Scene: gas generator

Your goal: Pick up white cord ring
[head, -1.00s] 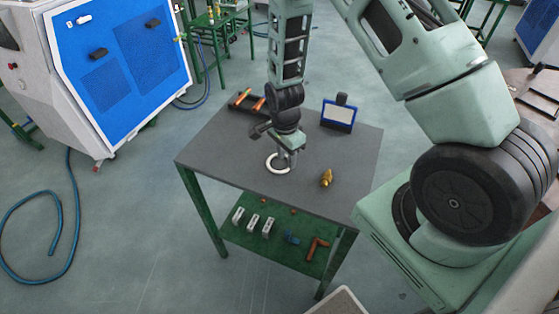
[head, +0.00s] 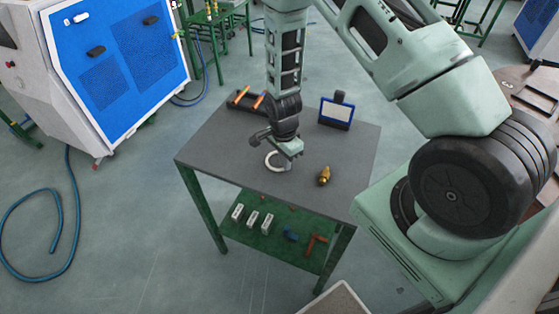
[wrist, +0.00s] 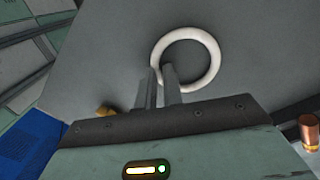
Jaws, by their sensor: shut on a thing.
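The white cord ring (head: 272,162) is at the front part of the grey table top, under my gripper. In the wrist view the white cord ring (wrist: 216,66) shows as a nearly full circle, with its near left side between my fingertips. My gripper (head: 284,160) points down at the table. In the wrist view my gripper (wrist: 158,82) has its two fingers close together, shut on the ring's edge. I cannot tell whether the ring touches the table or is slightly above it.
The grey table (head: 215,145) also holds a brass fitting (head: 324,176) to the right, a blue-framed board (head: 337,113) behind, and a dark tray with orange-handled tools (head: 246,101) at the back left. Several white blocks lie on the green lower shelf (head: 230,226).

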